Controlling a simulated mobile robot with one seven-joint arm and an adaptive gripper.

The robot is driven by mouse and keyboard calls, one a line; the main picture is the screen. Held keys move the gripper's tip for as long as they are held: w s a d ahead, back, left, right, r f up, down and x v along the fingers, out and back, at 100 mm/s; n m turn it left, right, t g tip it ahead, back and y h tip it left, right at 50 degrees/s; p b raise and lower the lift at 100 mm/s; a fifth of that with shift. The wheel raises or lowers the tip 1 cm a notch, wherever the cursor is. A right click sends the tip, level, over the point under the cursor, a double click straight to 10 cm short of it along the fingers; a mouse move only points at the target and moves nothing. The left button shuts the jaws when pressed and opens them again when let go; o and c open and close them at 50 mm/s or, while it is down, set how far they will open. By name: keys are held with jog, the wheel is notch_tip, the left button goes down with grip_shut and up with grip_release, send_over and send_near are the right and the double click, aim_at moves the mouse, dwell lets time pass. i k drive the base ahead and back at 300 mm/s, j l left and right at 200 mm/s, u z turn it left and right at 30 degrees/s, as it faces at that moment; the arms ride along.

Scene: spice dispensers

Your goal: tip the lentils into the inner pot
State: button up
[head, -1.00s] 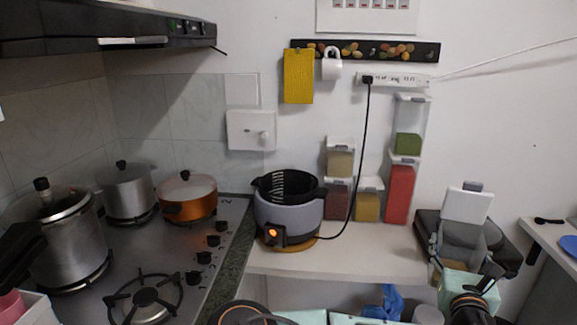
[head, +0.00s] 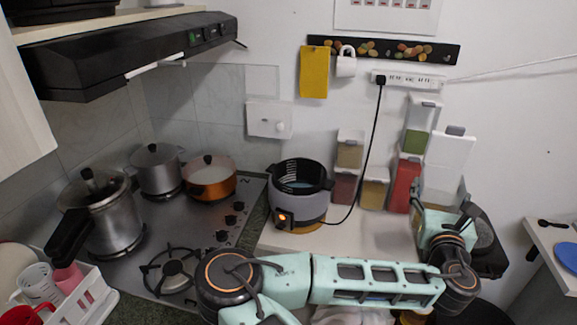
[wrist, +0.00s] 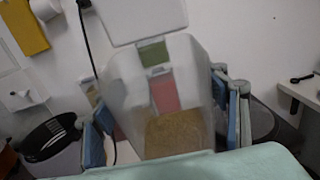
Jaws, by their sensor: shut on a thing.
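My gripper (head: 448,208) is shut on a clear container (head: 440,186) with a white lid (head: 450,148) swung open. In the wrist view the container (wrist: 190,95) sits between the fingers (wrist: 165,118), and brown grains, seemingly the lentils (wrist: 172,135), lie at its bottom. The container looks roughly upright. The grey cooker (head: 290,207) stands on the counter to the left of my gripper, its top open. The cooker also shows at the lower left in the wrist view (wrist: 50,138).
Several spice dispensers stand at the wall, including a red one (head: 403,185) behind and left of my gripper. A black cord (head: 366,150) rises from the cooker to a power strip (head: 407,80). The stove (head: 205,225) with pots lies left. Counter (head: 360,232) is clear before the dispensers.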

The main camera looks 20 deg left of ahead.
aim_at(295, 176)
jog(key=i+l+u, duration=0.15)
jog(key=l+u, duration=0.25)
jog(key=i+l+u, duration=0.1)
jog(key=l+u, duration=0.15)
jog(key=u, duration=0.2)
jog(key=l+u, duration=0.8)
jog(key=k+l+u, duration=0.1)
jog(key=l+u, duration=0.35)
jog(key=j, duration=0.1)
